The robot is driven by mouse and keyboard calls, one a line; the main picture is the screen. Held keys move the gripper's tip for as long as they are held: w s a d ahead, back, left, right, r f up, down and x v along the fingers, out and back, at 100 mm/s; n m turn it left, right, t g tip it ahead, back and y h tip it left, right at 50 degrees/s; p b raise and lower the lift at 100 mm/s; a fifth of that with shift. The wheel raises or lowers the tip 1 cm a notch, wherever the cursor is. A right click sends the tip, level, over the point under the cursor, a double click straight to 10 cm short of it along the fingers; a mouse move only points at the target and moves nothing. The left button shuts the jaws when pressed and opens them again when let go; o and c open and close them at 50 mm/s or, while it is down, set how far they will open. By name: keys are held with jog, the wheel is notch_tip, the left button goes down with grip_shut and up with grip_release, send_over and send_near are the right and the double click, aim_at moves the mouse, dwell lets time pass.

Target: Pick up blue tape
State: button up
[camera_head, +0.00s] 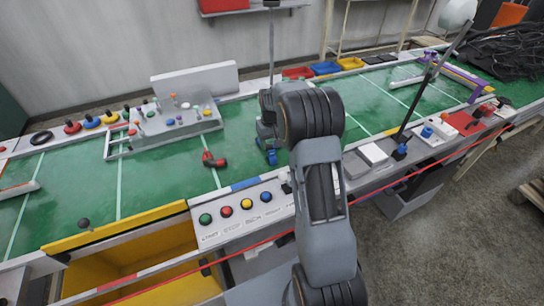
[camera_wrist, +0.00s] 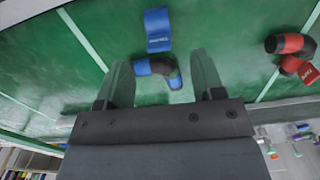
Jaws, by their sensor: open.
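My gripper (camera_wrist: 160,66) is open in the wrist view, its two grey fingers apart. A bent blue and dark piece (camera_wrist: 162,68) lies on the green surface and shows between the fingers, with no visible hold on it. A flat blue piece with light lettering (camera_wrist: 158,30), which looks like a strip of tape, lies just beyond it. I cannot tell for certain which of the two is the blue tape. In the head view a small blue thing (camera_head: 271,157) shows beside my arm, which hides much of the gripper area.
A red and black bent piece (camera_wrist: 292,52) lies to the right in the wrist view; it also shows in the head view (camera_head: 214,160). A button panel (camera_head: 240,211) is at the near edge. Green surface around is mostly clear.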

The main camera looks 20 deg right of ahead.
aim_at(272, 155)
jog(key=shift+d+f, duration=0.1)
jog(key=shift+f, duration=3.25)
jog(key=shift+c, duration=0.2)
jog(key=c, duration=1)
jog(key=shift+o, duration=0.2)
jog(key=shift+r, duration=0.15)
